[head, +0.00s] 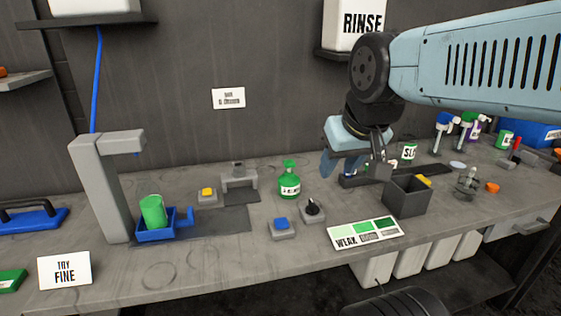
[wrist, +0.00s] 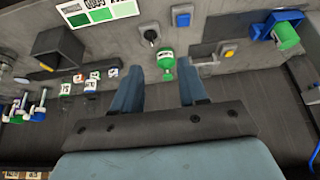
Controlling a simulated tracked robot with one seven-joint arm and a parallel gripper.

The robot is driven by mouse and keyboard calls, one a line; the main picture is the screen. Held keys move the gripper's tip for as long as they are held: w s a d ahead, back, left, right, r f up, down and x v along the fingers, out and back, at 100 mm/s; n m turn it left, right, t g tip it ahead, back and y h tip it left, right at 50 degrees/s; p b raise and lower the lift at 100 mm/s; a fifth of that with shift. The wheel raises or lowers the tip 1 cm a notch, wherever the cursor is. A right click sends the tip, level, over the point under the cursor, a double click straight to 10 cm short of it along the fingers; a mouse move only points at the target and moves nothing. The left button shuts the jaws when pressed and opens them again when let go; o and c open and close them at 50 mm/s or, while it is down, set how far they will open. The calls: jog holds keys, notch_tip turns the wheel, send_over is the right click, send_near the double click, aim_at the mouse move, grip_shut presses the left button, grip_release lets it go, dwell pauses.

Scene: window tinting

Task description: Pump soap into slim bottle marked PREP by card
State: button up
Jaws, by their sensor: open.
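My gripper (head: 338,165) is open and empty above the bench, right of a squat green bottle (head: 289,184) with a white label. In the wrist view the green bottle (wrist: 167,62) shows beyond and between my fingertips (wrist: 161,80), apart from them. A card reading WEAK (head: 365,233), with several green shades, lies at the bench's front. Several small labelled bottles stand behind my gripper; one reads like SLO (head: 408,152). They also show in the wrist view (wrist: 91,87). I cannot make out the word PREP on any bottle. Part of that row is hidden by my gripper.
A green cup (head: 153,210) sits in a blue holder (head: 157,237) beside a grey stand (head: 103,190). A blue-button block (head: 282,228), a black-knob block (head: 313,211) and a dark open box (head: 407,200) occupy the bench. Spray bottles (head: 443,130) stand at right. The front left bench has bare room.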

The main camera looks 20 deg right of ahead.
grip_shut()
dwell(1.6)
